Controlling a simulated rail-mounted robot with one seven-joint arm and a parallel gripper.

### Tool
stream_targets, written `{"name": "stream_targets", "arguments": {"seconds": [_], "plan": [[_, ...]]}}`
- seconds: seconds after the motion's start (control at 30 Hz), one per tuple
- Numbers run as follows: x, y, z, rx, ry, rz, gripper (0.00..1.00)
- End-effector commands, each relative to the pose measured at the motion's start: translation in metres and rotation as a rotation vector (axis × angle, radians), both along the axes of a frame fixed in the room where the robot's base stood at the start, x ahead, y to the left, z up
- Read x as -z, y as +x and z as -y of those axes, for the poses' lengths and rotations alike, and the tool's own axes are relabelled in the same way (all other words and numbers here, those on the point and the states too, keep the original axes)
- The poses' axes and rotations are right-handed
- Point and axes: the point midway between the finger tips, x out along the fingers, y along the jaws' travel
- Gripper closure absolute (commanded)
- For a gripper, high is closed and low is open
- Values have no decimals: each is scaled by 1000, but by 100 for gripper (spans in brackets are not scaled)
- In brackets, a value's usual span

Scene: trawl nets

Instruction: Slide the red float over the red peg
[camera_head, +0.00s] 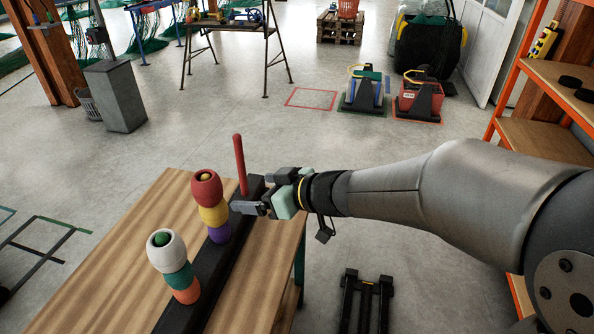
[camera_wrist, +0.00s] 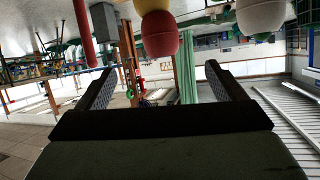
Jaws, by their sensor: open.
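The red peg (camera_head: 240,165) stands bare at the far end of a black base bar (camera_head: 190,303); it also shows in the wrist view (camera_wrist: 83,30). The red float (camera_head: 206,188) is the top one on the middle peg, around its yellow tip, above a yellow float (camera_head: 213,214) and a purple float (camera_head: 219,233). In the wrist view, the red float (camera_wrist: 160,38) hangs at the top, as the picture is upside down. My gripper (camera_head: 248,203) is open and empty, to the right of the red float and close to the red peg's lower part, which it partly hides.
The nearest peg, green-tipped, carries a white float (camera_head: 167,254), a teal float (camera_head: 179,276) and an orange float (camera_head: 186,292). The wooden table (camera_head: 105,265) is clear left of the bar. Orange shelving (camera_head: 525,95) stands at the right.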

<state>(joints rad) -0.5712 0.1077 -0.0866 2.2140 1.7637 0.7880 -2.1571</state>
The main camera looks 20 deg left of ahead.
Motion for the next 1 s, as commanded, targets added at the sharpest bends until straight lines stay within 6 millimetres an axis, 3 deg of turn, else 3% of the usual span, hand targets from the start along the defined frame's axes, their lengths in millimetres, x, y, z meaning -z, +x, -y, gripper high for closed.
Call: {"name": "stream_targets", "arguments": {"seconds": [0.33,1.0], "plan": [[6,5,-19,-2,3,10,10],[54,33,-134,-1,2,9,10]]}}
